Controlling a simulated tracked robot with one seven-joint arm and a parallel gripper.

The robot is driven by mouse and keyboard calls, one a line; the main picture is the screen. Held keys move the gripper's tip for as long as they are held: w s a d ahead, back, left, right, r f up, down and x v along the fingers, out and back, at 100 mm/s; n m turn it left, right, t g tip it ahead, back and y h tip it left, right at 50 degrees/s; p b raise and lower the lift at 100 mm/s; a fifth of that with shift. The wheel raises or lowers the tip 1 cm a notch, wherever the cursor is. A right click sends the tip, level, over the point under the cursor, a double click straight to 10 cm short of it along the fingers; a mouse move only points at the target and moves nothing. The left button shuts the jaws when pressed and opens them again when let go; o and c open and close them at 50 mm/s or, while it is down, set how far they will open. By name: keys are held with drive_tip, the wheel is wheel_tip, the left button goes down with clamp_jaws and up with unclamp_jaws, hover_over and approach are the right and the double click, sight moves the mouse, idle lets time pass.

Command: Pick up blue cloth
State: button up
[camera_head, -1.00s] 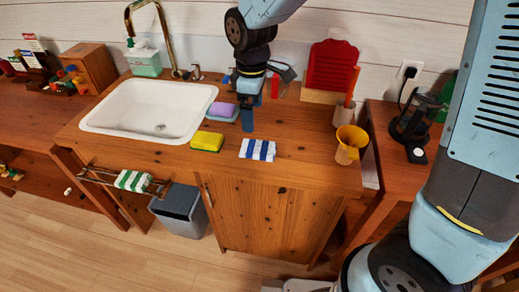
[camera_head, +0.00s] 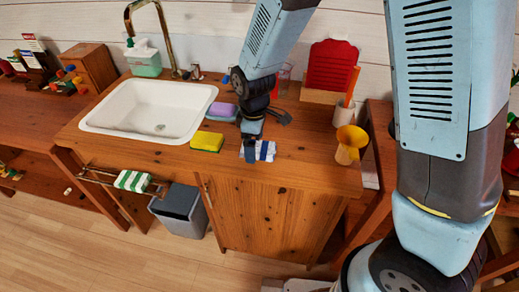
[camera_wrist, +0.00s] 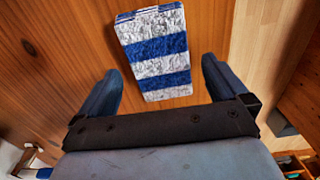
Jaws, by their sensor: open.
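The blue cloth (camera_head: 265,150), striped blue and white and folded, lies flat on the wooden counter near its front edge. In the wrist view the cloth (camera_wrist: 155,50) lies ahead of my gripper (camera_wrist: 160,85), mostly between the lines of its two fingers. My gripper is open and empty. In the head view my gripper (camera_head: 250,148) is just above the cloth and hides its left part. I cannot tell how large the gap above the cloth is.
A yellow sponge (camera_head: 207,141) lies just left of the cloth, with a purple sponge (camera_head: 221,110) behind it. A white sink (camera_head: 150,108) is farther left. A green-striped cloth (camera_head: 133,181) hangs on the front rail.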

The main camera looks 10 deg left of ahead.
drive_tip(key=shift+f, duration=0.3)
drive_tip(key=shift+c, duration=0.2)
drive_tip(key=c, duration=1.1)
